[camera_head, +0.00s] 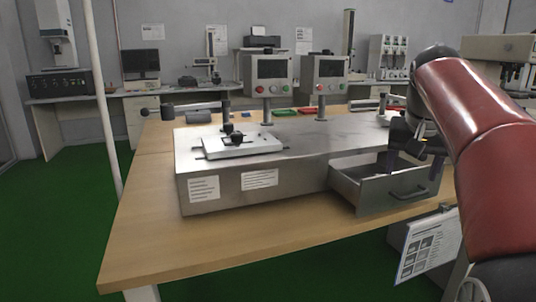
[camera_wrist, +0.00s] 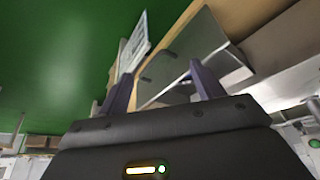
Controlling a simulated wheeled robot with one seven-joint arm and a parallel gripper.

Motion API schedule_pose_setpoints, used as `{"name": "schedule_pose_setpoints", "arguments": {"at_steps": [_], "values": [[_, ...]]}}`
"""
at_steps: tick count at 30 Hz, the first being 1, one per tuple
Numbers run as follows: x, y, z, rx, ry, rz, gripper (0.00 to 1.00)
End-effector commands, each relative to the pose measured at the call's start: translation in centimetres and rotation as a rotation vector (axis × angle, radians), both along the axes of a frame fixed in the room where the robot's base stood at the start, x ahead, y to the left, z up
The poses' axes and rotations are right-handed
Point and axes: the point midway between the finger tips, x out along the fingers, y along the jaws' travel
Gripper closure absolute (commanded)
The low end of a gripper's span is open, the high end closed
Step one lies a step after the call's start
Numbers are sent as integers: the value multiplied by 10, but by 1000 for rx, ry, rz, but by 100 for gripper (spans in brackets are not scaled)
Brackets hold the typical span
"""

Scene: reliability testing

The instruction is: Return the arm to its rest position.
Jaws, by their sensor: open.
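My arm (camera_head: 465,120), red and black, reaches in from the right over the metal test box (camera_head: 215,183). My gripper (camera_head: 411,160) points down above the pulled-out metal drawer (camera_head: 372,196) at the box's front right. In the wrist view my gripper (camera_wrist: 163,88) shows two fingers set well apart with nothing held between them. The drawer also shows beyond the fingers in the wrist view (camera_wrist: 180,55). Whether the fingertips touch the drawer I cannot tell. Part of the drawer's inside is hidden.
A white plate fixture (camera_head: 240,148) and two button consoles (camera_head: 268,75) stand on and behind the box. The wooden table (camera_head: 230,245) is bare at its front left. A printed sheet (camera_head: 425,245) hangs at the table's front right. A white pole (camera_head: 101,90) stands left.

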Motion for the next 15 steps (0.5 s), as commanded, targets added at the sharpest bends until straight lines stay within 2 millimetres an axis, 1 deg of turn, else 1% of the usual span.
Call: {"name": "schedule_pose_setpoints", "arguments": {"at_steps": [8,11,14,15], "values": [[-27,28,-12,-8,-13,61,34],[-42,41,-22,-11,-19,90,34],[-61,56,-35,-14,-25,126,34],[-71,63,-42,-16,-30,144,34]]}}
